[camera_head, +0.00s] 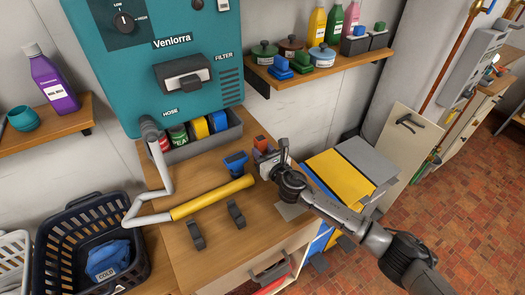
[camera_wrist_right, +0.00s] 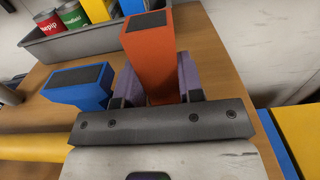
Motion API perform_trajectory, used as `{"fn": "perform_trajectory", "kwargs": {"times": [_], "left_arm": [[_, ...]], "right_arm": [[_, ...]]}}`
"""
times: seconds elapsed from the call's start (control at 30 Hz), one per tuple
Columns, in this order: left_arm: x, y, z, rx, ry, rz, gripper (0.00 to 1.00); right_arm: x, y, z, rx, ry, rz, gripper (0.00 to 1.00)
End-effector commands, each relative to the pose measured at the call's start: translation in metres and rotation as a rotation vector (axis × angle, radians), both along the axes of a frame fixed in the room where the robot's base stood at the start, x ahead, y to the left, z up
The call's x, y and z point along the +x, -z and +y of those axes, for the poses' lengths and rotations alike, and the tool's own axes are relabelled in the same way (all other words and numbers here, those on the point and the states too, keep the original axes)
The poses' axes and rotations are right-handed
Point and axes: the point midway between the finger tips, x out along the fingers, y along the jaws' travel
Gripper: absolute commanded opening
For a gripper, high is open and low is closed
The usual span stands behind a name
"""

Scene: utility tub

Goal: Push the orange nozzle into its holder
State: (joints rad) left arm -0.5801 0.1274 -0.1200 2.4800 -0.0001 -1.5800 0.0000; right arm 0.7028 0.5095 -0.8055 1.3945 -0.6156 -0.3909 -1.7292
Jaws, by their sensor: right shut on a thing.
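The orange nozzle (camera_head: 261,143) stands over the wooden counter, to the right of the blue nozzle (camera_head: 236,164). My right gripper (camera_head: 268,157) is shut on the orange nozzle. In the right wrist view the orange nozzle (camera_wrist_right: 150,50) rises upright between the fingers of the gripper (camera_wrist_right: 158,85), its dark top facing up. The blue nozzle (camera_wrist_right: 80,85) is just left of it, apart from it. The gripper hides the lower end of the orange nozzle, so I cannot tell whether it touches a holder. My left gripper is not in view.
A grey bin (camera_head: 205,144) with cans and boxes stands behind the nozzles. A yellow wand (camera_head: 213,197) on a grey hose lies left, with two dark clips (camera_head: 236,212) in front. A dark basket (camera_head: 73,213) stands left. Yellow and grey panels (camera_head: 340,175) are right of the counter (camera_head: 180,255).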

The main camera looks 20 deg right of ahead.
Motion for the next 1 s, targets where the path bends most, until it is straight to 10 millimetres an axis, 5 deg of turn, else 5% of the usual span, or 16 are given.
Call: {"fn": "perform_trajectory", "kwargs": {"times": [0.9, 0.93, 1.0], "left_arm": [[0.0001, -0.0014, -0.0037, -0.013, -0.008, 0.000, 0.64], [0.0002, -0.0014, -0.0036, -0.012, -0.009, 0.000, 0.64], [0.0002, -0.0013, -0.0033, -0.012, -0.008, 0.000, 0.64]], "right_arm": [[-0.0002, 0.0050, -0.0002, -0.001, 0.001, 0.002, 0.08], [-0.0002, 0.0051, -0.0002, -0.001, 0.001, 0.002, 0.36], [-0.0002, 0.0051, -0.0001, -0.001, 0.001, 0.002, 0.42]]}}
